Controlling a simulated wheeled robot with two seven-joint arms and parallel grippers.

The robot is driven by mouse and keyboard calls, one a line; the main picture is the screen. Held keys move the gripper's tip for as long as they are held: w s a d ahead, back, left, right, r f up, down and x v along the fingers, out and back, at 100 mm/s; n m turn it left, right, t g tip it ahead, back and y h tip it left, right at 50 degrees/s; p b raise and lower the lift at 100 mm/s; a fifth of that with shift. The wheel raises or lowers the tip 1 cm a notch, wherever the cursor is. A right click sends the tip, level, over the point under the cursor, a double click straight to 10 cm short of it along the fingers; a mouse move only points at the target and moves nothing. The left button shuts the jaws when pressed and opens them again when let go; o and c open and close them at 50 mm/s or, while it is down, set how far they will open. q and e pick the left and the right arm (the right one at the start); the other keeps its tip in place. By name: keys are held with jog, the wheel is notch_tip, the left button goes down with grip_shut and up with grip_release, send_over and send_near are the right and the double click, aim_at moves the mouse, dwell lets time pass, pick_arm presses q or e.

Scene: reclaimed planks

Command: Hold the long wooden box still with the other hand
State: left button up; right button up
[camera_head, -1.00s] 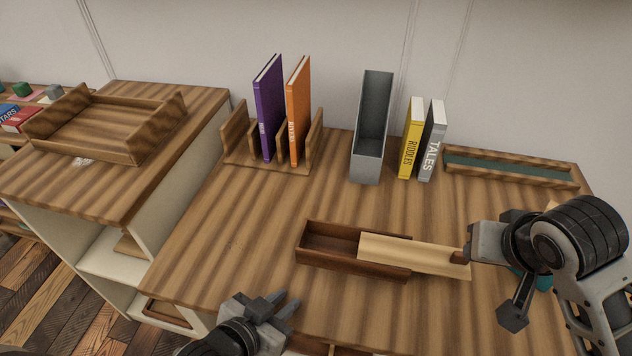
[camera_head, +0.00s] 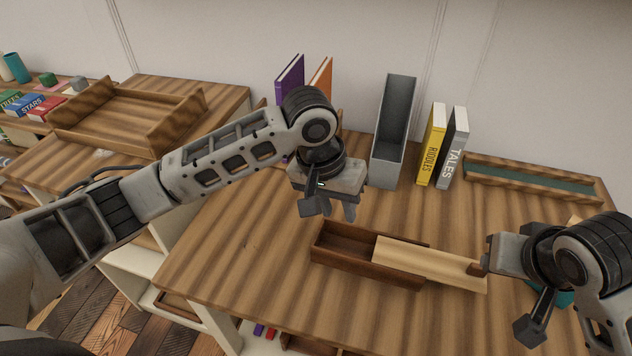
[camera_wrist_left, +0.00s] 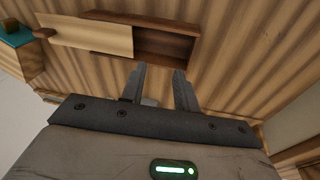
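The long wooden box (camera_head: 345,247) lies on the desk, its dark hollow open at the left. A pale lid (camera_head: 420,262) sticks out past its right end, with a brown knob (camera_head: 474,268) there. Box (camera_wrist_left: 165,45) and lid (camera_wrist_left: 90,35) also show in the left wrist view. My left gripper (camera_head: 340,208) is over the desk behind the box's left part, pointing down. Its fingers (camera_wrist_left: 160,82) are apart with nothing between them. My right gripper (camera_head: 484,256) is at the lid's knob end; its fingertips are too hidden to tell their grip.
A grey file holder (camera_head: 393,135), a yellow book (camera_head: 431,145) and a grey book (camera_head: 453,148) stand behind the box. A purple book (camera_head: 290,72) and an orange book (camera_head: 322,75) are partly behind my left arm. A low tray (camera_head: 530,181) lies back right.

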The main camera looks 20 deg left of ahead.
aim_at(316, 237)
pick_arm(q)
jog(key=a+r+n+g+y, duration=0.2)
jog(key=a+r, duration=0.2)
notch_tip(316, 237, down, 16)
jog(key=shift+d+f, duration=0.1)
dwell(0.4)
grip_shut()
dwell(0.5)
pick_arm(e)
grip_shut()
